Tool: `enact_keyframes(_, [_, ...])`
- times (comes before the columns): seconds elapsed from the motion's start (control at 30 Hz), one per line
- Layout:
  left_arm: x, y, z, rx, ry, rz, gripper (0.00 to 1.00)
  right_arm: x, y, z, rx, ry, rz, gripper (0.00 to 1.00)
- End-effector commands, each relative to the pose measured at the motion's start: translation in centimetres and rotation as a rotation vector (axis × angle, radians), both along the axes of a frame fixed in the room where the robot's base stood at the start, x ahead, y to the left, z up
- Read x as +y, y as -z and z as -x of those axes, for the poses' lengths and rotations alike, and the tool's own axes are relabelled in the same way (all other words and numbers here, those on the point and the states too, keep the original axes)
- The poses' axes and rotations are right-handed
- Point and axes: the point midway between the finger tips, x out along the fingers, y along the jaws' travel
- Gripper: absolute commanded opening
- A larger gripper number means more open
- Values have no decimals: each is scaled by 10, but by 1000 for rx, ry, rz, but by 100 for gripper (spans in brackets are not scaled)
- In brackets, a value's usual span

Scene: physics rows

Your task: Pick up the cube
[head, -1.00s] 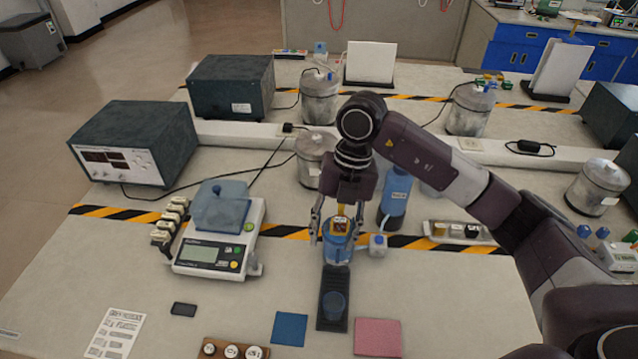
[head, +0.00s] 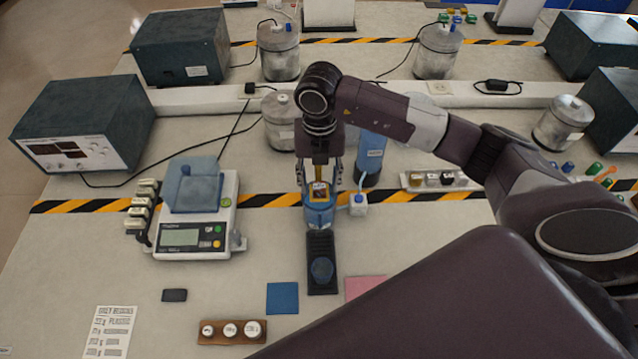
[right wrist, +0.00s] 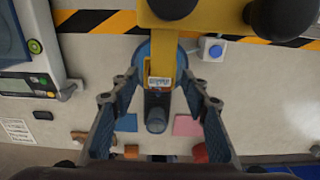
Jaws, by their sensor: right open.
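My right gripper (head: 319,187) is open and points down above a blue round vessel (head: 320,217). Its fingers stand either side of a small boxy yellow and dark-red piece (head: 320,191) with a label, at the top of the vessel. It also shows between the fingers in the right wrist view (right wrist: 160,70), below a yellow bar. I cannot tell whether this is the cube or whether a finger touches it. A small white box with a blue top (head: 358,204) stands just right of the vessel; it also shows in the right wrist view (right wrist: 212,48). My left gripper is not in view.
A scale (head: 196,240) stands left, a blue bottle (head: 370,157) behind right. A black stand (head: 321,285) with a blue round piece lies in front. A blue pad (head: 282,298), a pink pad (head: 365,286) and a weight block (head: 232,331) lie nearer. Bare table lies between scale and stand.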

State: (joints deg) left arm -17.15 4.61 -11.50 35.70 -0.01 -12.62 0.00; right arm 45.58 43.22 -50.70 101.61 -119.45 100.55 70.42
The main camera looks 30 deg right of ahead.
Motion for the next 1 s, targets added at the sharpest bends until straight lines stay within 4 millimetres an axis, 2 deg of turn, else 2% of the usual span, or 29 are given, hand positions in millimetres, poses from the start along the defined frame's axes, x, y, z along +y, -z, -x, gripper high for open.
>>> enact_keyframes(0.1, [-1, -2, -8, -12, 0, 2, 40, 0, 4, 0, 0, -1, 0, 42])
enact_keyframes(0.27, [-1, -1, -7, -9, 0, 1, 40, 0, 4, 0, -1, -1, 0, 41])
enact_keyframes(0.63, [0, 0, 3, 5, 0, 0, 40, 0, 4, 0, 0, -1, -1, 0])
enact_keyframes(1.0, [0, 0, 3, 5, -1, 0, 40, 1, 2, -1, -3, -1, -1, 0])
